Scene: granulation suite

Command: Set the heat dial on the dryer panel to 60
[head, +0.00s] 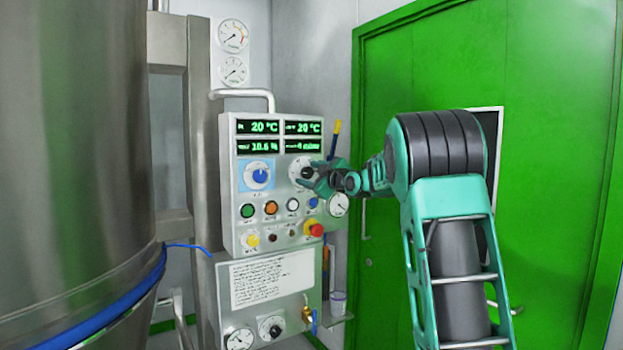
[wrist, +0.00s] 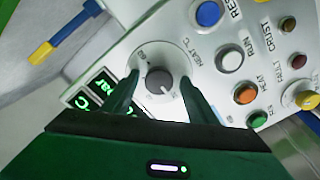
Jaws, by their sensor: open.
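The dryer panel (head: 240,205) is a light grey box with green displays, dials and buttons. The heat dial (head: 298,164), a dark knob on a round white scale, is at its upper right, partly covered by my gripper (head: 318,178). In the wrist view the heat dial (wrist: 160,82) lies between the fingertips of my gripper (wrist: 160,79), with "HEAT °C" printed beside it. The jaws are open, one finger on each side of the knob, with visible gaps. A small light mark shows on the knob; the scale numbers are too small to read surely.
A blue-knobbed dial (head: 258,175) is left of the heat dial. Several coloured buttons sit below, with a red emergency-stop button (head: 316,229) at lower right. A large steel vessel (head: 75,130) stands left and a green door (head: 560,150) right.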

